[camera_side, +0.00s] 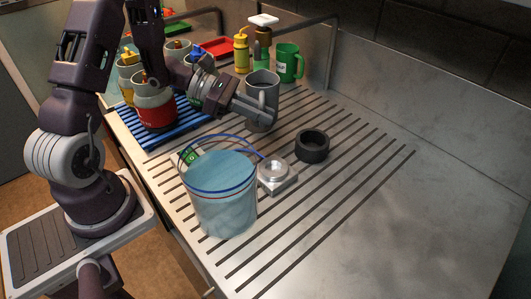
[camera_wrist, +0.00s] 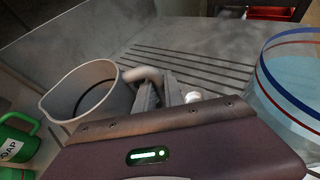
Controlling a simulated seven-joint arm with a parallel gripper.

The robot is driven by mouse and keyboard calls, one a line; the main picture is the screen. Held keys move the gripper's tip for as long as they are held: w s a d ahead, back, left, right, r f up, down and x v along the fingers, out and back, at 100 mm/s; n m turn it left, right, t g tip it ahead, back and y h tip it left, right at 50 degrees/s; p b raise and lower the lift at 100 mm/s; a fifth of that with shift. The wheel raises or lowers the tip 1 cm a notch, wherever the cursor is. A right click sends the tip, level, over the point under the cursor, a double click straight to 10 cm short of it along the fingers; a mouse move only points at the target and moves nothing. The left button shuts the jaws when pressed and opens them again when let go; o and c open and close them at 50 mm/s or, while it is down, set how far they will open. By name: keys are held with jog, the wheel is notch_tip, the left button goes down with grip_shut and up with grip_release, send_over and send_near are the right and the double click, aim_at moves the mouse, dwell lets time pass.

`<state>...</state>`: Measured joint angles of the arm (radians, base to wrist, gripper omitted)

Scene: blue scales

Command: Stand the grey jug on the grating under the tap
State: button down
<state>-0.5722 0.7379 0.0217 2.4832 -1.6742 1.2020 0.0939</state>
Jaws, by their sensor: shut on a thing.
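The grey jug (camera_side: 262,112) is upright in the side view, over the grooved metal counter. In the wrist view the jug (camera_wrist: 85,88) is at left with its open mouth showing. My gripper (camera_side: 252,108) is at its side, and in the wrist view the gripper's fingers (camera_wrist: 165,95) are closed on its handle (camera_wrist: 145,74). I cannot tell whether its base touches the counter. A blue slatted grating (camera_side: 188,124) lies at left under a red-banded pot (camera_side: 154,112). I cannot clearly make out a tap.
A clear bucket (camera_side: 224,205) with blue and red rims stands in front, also at right in the wrist view (camera_wrist: 296,80). A small metal block (camera_side: 276,176) and a dark ring (camera_side: 312,147) lie nearby. A green mug (camera_side: 287,63) stands behind the jug. The counter's right side is clear.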

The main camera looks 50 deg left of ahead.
jog(key=shift+a, duration=0.15)
notch_tip(320, 180, up, 3)
jog(key=d+m+g+h, duration=0.2)
jog(key=d+m+g, duration=0.1)
jog(key=m+g, duration=0.2)
jog(key=shift+g, duration=0.3)
jog(key=f, duration=0.3)
jog(key=s+f, duration=0.1)
jog(key=f, duration=0.6)
jog(key=shift+s, duration=0.15)
jog(key=shift+f, duration=0.1)
jog(key=c, duration=1.4)
grip_release()
jog(key=shift+c, duration=0.2)
